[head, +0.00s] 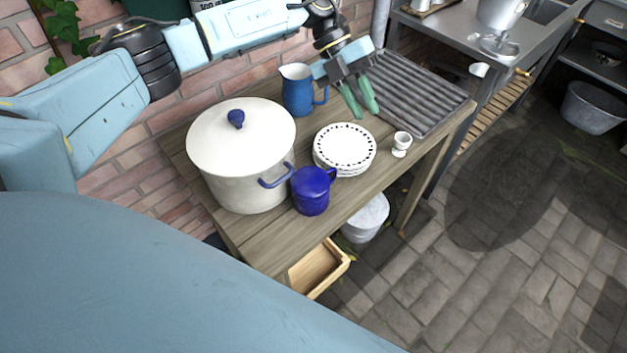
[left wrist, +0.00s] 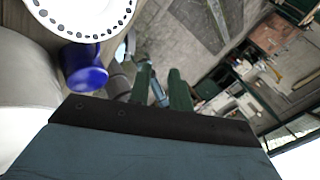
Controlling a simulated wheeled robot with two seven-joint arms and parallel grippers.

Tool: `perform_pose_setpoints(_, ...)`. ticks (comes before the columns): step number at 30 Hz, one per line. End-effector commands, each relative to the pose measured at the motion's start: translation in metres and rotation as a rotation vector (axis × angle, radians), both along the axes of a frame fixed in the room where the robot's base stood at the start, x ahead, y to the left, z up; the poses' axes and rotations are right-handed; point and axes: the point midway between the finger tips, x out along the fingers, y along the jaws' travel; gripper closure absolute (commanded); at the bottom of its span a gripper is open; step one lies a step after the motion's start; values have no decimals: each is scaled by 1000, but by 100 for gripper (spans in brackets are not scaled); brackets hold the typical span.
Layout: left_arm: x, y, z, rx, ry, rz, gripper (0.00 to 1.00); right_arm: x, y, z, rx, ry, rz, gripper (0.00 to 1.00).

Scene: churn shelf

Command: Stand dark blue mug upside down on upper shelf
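The dark blue mug (head: 311,192) stands on the wooden table's front edge, between the pot and the plates. Its handle points to the upper right. Its top looks solid blue, and I cannot tell whether that is a dark inside or a base. It also shows in the left wrist view (left wrist: 84,68). My left gripper (head: 361,108) is above the back of the table, behind the plates. Its green fingers are apart with nothing between them, and they also show in the left wrist view (left wrist: 161,88). My right gripper is not in view. I cannot tell which surface is the upper shelf.
On the table (head: 270,238) are a large lidded white pot (head: 240,150), a blue jug (head: 298,92), stacked plates (head: 345,146), a small white cup (head: 401,144) and a ridged grey rack (head: 425,90). A brick wall (head: 130,150) is behind. Grey shelving (head: 606,28) stands far right.

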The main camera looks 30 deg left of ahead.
Motion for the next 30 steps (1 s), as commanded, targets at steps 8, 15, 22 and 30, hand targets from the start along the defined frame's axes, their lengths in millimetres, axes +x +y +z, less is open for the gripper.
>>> perform_pose_setpoints(8,-23,62,-22,286,107,-88,80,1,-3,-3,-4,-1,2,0)
perform_pose_setpoints(15,-36,55,-52,304,118,-96,80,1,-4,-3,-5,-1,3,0)
perform_pose_setpoints(22,-48,40,-86,303,116,-94,80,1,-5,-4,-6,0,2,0)
perform_pose_setpoints(30,-53,34,-100,301,115,-94,80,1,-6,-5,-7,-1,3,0)
